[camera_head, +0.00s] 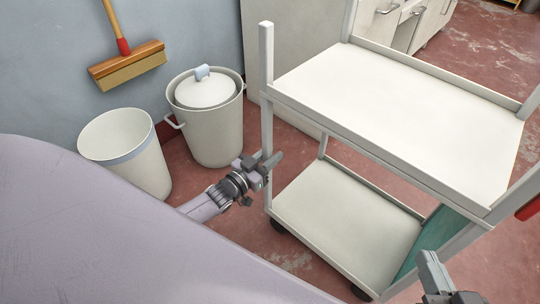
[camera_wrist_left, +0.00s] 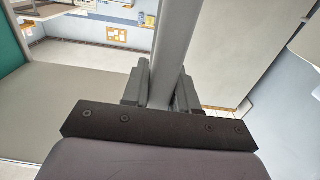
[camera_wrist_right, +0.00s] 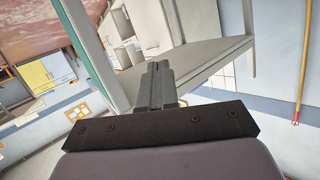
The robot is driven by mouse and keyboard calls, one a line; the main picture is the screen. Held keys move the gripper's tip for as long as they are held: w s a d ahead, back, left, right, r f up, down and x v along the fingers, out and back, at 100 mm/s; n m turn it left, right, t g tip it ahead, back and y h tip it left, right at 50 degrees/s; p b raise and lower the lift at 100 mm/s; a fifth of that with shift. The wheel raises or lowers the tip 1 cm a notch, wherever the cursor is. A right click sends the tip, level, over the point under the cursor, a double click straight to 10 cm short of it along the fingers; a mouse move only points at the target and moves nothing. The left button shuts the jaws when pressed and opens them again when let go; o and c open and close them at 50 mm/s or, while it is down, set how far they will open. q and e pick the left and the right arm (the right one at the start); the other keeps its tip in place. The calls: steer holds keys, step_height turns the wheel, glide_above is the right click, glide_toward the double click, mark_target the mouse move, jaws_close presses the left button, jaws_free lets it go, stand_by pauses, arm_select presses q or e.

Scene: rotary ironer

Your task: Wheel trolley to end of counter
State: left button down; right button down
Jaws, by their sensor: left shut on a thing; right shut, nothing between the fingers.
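The trolley is a white two-shelf cart with an upper shelf (camera_head: 400,105), a lower shelf (camera_head: 345,222), square posts and dark castors. My left gripper (camera_head: 262,168) is shut on the trolley's left near post (camera_head: 267,130), between the two shelves. The left wrist view shows the post (camera_wrist_left: 172,50) running between the two fingers (camera_wrist_left: 160,88). My right gripper (camera_head: 432,268) is shut and empty, low in front of the trolley's right end. In the right wrist view its fingers (camera_wrist_right: 157,82) are together, with a shelf (camera_wrist_right: 205,62) beyond them. No counter end is clearly identifiable.
A lidded bin (camera_head: 212,128) and an open white bin (camera_head: 130,150) stand left of the trolley by the wall. A broom (camera_head: 128,68) hangs above them. White cabinets (camera_head: 395,22) are behind. Red floor (camera_head: 490,45) is clear at the back right.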

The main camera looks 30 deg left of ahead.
arm_select(q)
steer(key=shift+f, duration=0.1)
steer(key=c, duration=0.8)
jaws_free()
steer(key=shift+s, duration=0.15)
steer(key=shift+s+a, duration=0.15)
steer(key=shift+s, duration=0.15)
steer(key=p+v, duration=0.3)
steer(key=v, duration=0.3)
steer(key=shift+s+a, duration=0.1)
steer(key=shift+s, duration=0.05)
arm_select(e)
steer(key=shift+w+a+m+g+y, duration=0.2)
steer(key=shift+a+m+g+y, duration=0.3)
steer(key=shift+a, duration=0.45)
